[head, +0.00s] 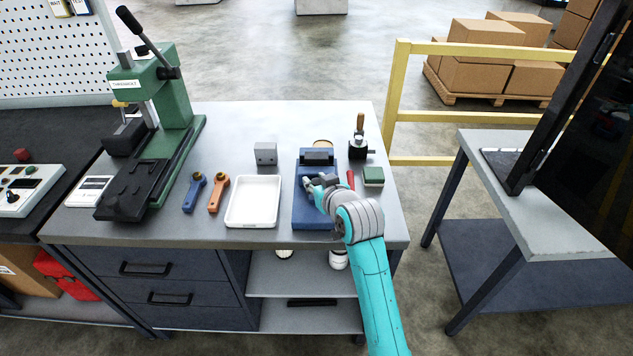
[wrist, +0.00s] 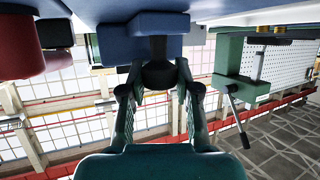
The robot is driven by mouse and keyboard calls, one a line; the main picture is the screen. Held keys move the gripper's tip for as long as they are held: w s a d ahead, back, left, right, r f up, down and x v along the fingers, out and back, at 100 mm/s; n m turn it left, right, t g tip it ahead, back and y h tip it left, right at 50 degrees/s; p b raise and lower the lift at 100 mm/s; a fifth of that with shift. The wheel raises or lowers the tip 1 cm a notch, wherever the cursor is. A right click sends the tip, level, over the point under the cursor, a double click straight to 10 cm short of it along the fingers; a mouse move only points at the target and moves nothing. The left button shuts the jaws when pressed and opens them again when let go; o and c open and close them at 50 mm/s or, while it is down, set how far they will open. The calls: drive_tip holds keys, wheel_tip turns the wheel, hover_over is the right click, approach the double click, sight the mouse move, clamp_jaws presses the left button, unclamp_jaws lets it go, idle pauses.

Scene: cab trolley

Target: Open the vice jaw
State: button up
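The blue vice (head: 306,212) stands near the front right of the metal workbench, with a dark jaw block (head: 316,156) across its far end. My gripper (head: 322,184) is over the vice's near part and partly hides it. In the wrist view, the blue underside of a vice part (wrist: 158,46) is at the top, and a dark round knob (wrist: 160,75) sticks out of it. My gripper's fingers (wrist: 160,82) lie on both sides of this knob and appear to touch it. The gap between the vice jaws is hard to make out.
A white tray (head: 253,201) and a grey block (head: 265,153) stand left of the vice. A green box (head: 373,176), a red item (head: 351,180) and a wooden-handled tool (head: 360,125) stand close on its right. A green press (head: 172,100) stands at the left.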

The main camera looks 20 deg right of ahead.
clamp_jaws()
drive_tip(key=shift+s+a, duration=0.3)
drive_tip(key=shift+s, duration=0.55)
drive_tip(key=shift+s+a, duration=0.25)
drive_tip(key=shift+s, duration=0.55)
drive_tip(key=shift+s+a, duration=0.3)
drive_tip(key=shift+s, duration=0.55)
drive_tip(key=o, duration=1)
unclamp_jaws()
drive_tip(key=shift+s, duration=0.1)
drive_tip(key=v, duration=1.1)
drive_tip(key=shift+s+r, duration=0.1)
drive_tip(key=shift+s, duration=0.25)
